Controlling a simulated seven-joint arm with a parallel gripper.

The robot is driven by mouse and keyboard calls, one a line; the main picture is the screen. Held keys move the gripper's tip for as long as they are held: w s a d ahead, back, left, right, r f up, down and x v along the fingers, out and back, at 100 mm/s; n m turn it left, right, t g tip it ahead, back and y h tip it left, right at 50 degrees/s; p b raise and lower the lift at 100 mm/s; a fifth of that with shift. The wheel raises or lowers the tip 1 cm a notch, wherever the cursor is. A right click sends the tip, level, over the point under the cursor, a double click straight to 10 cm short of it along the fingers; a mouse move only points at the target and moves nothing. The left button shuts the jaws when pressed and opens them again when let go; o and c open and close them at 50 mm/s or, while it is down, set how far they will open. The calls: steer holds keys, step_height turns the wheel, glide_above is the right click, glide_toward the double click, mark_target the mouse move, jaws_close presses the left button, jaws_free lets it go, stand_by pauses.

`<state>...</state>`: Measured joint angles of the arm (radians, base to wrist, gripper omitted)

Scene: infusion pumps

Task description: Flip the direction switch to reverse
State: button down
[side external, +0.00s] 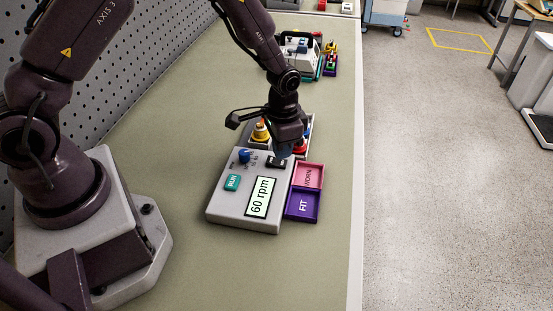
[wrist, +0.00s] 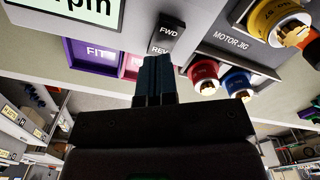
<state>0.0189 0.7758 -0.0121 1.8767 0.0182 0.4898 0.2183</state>
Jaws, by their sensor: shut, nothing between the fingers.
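The direction switch (wrist: 168,38) is a dark rocker marked FWD at one end and REV at the other. It also shows in the side external view (side external: 276,163) on the top of the grey pump box (side external: 240,212), partly hidden by my gripper. My gripper (wrist: 160,60) is shut and empty, with its blue-grey fingertips at the REV end. I cannot tell whether they touch the rocker or which end is pressed down. In the side external view my gripper (side external: 284,152) points down over the switch end of the box.
The box has a blue knob (side external: 244,156), a green RUN button (side external: 232,182) and a 60 rpm display (side external: 261,197). Pink (side external: 308,176) and purple FIT (side external: 303,205) trays adjoin it. The motor jig (wrist: 232,42) with coloured pump heads stands close behind. Bench space in front is clear.

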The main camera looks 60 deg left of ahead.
mark_target(282, 162)
steer(key=shift+r, duration=2.55)
